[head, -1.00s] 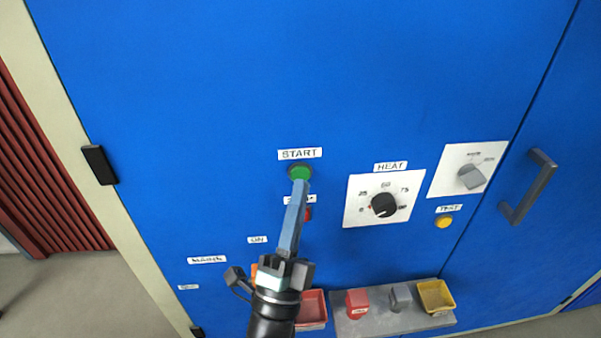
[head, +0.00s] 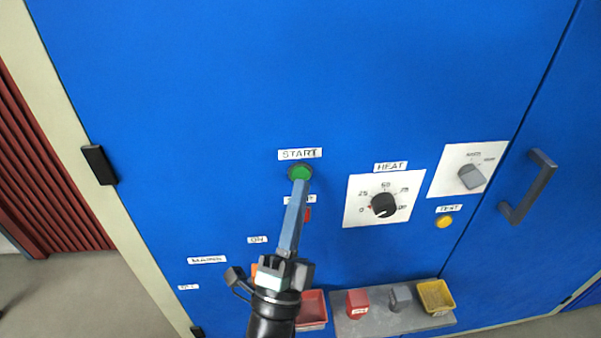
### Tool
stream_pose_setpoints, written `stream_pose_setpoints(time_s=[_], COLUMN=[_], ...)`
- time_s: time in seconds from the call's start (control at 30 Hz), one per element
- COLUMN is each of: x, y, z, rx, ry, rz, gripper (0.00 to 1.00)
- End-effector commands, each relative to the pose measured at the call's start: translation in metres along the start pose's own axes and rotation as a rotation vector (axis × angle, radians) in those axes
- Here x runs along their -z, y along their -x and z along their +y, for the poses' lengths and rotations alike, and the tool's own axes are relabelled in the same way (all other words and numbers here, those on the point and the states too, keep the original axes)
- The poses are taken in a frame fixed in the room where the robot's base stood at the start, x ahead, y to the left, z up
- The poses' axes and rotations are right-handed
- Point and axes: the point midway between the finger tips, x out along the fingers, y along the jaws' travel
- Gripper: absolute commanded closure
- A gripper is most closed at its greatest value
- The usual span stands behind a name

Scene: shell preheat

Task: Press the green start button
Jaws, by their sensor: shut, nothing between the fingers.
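The green start button (head: 300,171) is on the blue cabinet panel (head: 230,90), just below the START label (head: 300,154). My gripper (head: 301,184) is shut and empty, its long blue-grey fingers pointing up at the button. The fingertips overlap the lower edge of the button in the head view. I cannot tell whether they touch it or whether it is pushed in.
To the right are the HEAT dial (head: 383,205), a grey selector knob (head: 471,177), a yellow TEST button (head: 444,221) and a door handle (head: 528,187). Below, a grey shelf (head: 375,325) carries a red block, a grey block and a yellow tray (head: 436,297). A red tray (head: 312,309) is beside my wrist.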

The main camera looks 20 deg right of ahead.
Motion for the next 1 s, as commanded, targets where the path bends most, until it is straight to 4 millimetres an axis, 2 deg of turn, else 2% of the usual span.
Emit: stream_pose_setpoints(time_s=[1.0], x=[-0.0050], y=[-0.0067], z=[0.0053], rx=[0.000], ry=[0.000], rz=[0.000], gripper=[1.00])
